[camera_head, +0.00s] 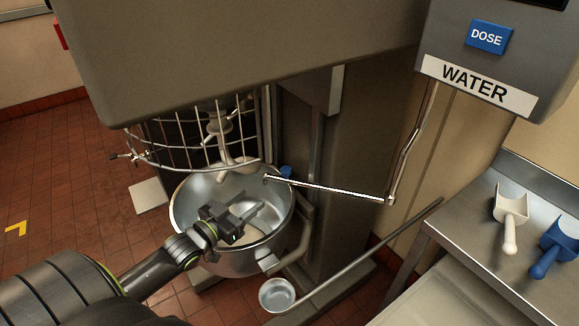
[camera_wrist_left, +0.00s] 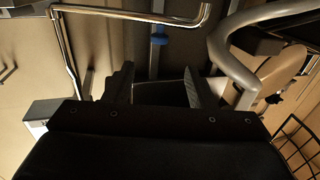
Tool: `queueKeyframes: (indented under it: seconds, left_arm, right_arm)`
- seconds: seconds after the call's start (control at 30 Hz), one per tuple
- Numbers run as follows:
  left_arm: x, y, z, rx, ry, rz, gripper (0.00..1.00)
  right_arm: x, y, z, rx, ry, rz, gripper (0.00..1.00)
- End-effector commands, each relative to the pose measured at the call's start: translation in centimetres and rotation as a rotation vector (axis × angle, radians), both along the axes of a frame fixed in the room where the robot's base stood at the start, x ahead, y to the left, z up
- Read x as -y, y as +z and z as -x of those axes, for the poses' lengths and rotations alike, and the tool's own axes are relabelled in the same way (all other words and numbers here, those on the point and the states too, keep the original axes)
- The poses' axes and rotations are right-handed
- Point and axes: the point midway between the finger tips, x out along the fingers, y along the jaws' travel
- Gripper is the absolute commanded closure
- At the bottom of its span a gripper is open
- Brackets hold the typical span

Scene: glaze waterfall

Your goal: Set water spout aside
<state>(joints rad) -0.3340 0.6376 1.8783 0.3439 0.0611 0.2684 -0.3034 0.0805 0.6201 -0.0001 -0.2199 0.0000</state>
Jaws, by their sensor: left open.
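The water spout (camera_head: 330,188) is a thin chrome pipe. It drops from the grey water box, bends, and reaches left so that its free tip is over the rim of the steel mixing bowl (camera_head: 184,207). In the left wrist view the spout (camera_wrist_left: 130,14) crosses the top of the picture, beyond the fingertips. My left gripper (camera_head: 252,222) is over the bowl, below and left of the spout's tip, and apart from the pipe. Its two fingers (camera_wrist_left: 158,77) are spread with no object held between them. My right gripper is not in view.
The mixer's wire guard (camera_head: 190,150) and beater (camera_head: 222,135) are above the bowl. A long-handled ladle (camera_head: 277,294) is at the bowl's lower right. A steel table (camera_head: 480,235) at right holds a white scoop (camera_head: 511,210) and a blue scoop (camera_head: 556,243).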

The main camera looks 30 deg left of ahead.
Motion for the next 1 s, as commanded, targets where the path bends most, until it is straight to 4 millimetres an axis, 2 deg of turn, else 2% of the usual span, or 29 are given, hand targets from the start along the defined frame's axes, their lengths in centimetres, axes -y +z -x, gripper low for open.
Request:
queueKeyframes:
  seconds: [0.13, 0.27, 0.63, 1.0]
  left_arm:
    - [0.1, 0.3, -0.8, 0.022, -0.009, 0.005, 0.49]
    - [0.3, 0.1, -2.5, 0.023, -0.009, 0.004, 0.49]
    - [1.1, 0.1, -8.8, 0.022, -0.007, 0.005, 0.49]
    - [1.8, 0.3, -14.8, 0.018, -0.007, 0.006, 0.49]
  right_arm:
    - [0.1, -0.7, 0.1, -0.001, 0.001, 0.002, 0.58]
    - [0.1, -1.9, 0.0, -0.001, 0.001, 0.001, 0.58]
    - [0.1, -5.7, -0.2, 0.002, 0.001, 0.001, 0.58]
    - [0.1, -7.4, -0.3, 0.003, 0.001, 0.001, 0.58]
